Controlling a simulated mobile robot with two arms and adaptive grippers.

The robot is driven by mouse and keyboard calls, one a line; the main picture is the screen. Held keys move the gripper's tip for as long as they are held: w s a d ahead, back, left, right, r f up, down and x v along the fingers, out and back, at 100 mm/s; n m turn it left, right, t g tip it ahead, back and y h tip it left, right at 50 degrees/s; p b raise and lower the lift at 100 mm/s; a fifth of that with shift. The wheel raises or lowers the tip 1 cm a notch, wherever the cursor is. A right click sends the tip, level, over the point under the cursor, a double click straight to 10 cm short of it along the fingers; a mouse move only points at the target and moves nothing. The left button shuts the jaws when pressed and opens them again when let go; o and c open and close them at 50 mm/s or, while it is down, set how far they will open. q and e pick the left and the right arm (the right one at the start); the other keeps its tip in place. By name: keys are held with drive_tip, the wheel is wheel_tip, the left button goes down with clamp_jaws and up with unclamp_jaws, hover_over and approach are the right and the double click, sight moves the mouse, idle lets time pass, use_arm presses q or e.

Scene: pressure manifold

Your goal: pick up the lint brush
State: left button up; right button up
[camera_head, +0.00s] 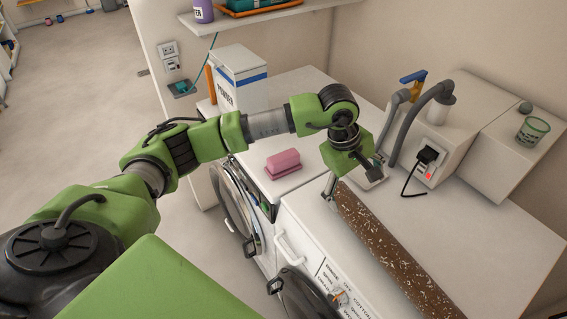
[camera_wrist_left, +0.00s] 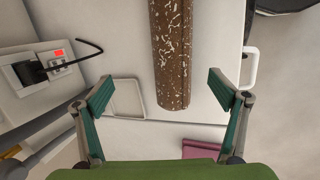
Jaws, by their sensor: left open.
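I cannot tell for sure which of these is the lint brush. My left gripper (camera_head: 352,182) is open over the bar's upper end. In the wrist view the bar's end lies between the open fingers (camera_wrist_left: 162,92), touching neither finger there. My right gripper is not in view.
A white box with a black plug and red light (camera_head: 430,160) stands right of the gripper. A shallow white tray (camera_wrist_left: 126,100) lies beside the bar's end. A powder box (camera_head: 240,80) stands at the back left. Machine doors (camera_head: 232,205) stick out in front.

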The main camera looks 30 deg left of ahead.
sight(284, 156)
use_arm(q)
drive_tip(key=w+a+r+y, duration=0.1)
drive_tip(key=a+r+y, duration=0.2)
drive_tip(key=a, duration=0.6)
drive_tip(key=w+a+r+y, duration=0.15)
drive_tip(key=a+y, duration=0.25)
drive_tip(key=a, duration=0.5)
drive_tip(key=p+x, duration=0.1)
drive_tip(key=x, duration=0.2)
drive_tip(key=a+p+x, duration=0.1)
drive_tip(key=x, duration=0.3)
drive_tip(key=shift+s+a+r, duration=0.1)
drive_tip(key=shift+a+r, duration=0.1)
drive_tip(key=shift+r, duration=0.05)
drive_tip(key=shift+f, duration=0.3)
drive_tip(key=shift+a+f+p, duration=0.4)
drive_tip(key=shift+f+p, duration=0.05)
drive_tip(key=shift+p, duration=0.1)
drive_tip(key=p+x, duration=0.1)
drive_tip(key=x, duration=0.2)
drive_tip(key=shift+a+f, duration=0.2)
drive_tip(key=shift+a, duration=0.1)
drive_tip(key=shift+w+a+f, duration=0.15)
drive_tip(key=shift+w+f, duration=0.1)
drive_tip(key=shift+f, duration=0.1)
drive_tip(key=c, duration=1.2)
